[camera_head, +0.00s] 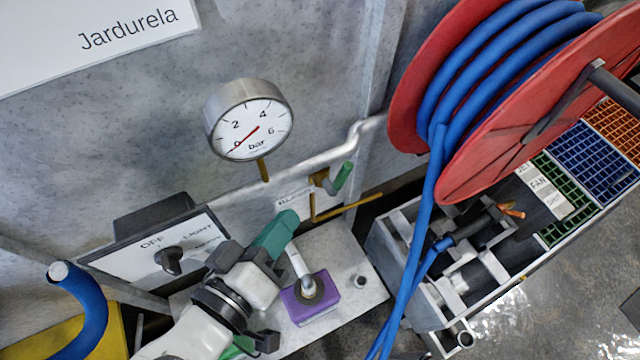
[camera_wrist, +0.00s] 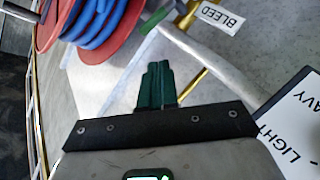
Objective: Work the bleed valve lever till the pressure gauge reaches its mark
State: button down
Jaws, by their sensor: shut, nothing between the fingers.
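The round pressure gauge (camera_head: 253,128) on the wall is marked in bar. Its red needle seems to point lower left near 0; I cannot make out a separate mark on the dial. The bleed valve lever (camera_head: 341,178) has a green grip on a brass valve, right of the BLEED label (camera_head: 293,199). In the wrist view the green grip (camera_wrist: 156,20) shows beyond my fingertips, left of the label (camera_wrist: 218,17). My gripper (camera_head: 285,219) has teal fingers, shut and empty. It is lower left of the lever in the head view, apparently apart from it.
A selector panel (camera_head: 120,257) with a dark knob (camera_head: 170,260) stands left of my gripper. A red reel (camera_head: 515,120) with blue hose (camera_head: 432,200) and a grey crate (camera_head: 400,277) fill the right.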

jog(key=a+n, duration=0.2)
jog(key=n, duration=0.4)
jog(key=p, duration=0.3)
send_over(325, 184)
jog(key=s, duration=0.4)
jog(key=shift+w+a+f+y, duration=0.1)
jog(key=shift+w+f+y, duration=0.05)
jog(key=shift+f, duration=0.65)
jog(key=shift+w+a+f+y, duration=0.1)
jog(key=shift+f+y, duration=0.05)
jog(key=shift+f, duration=0.6)
jog(key=shift+w, duration=0.1)
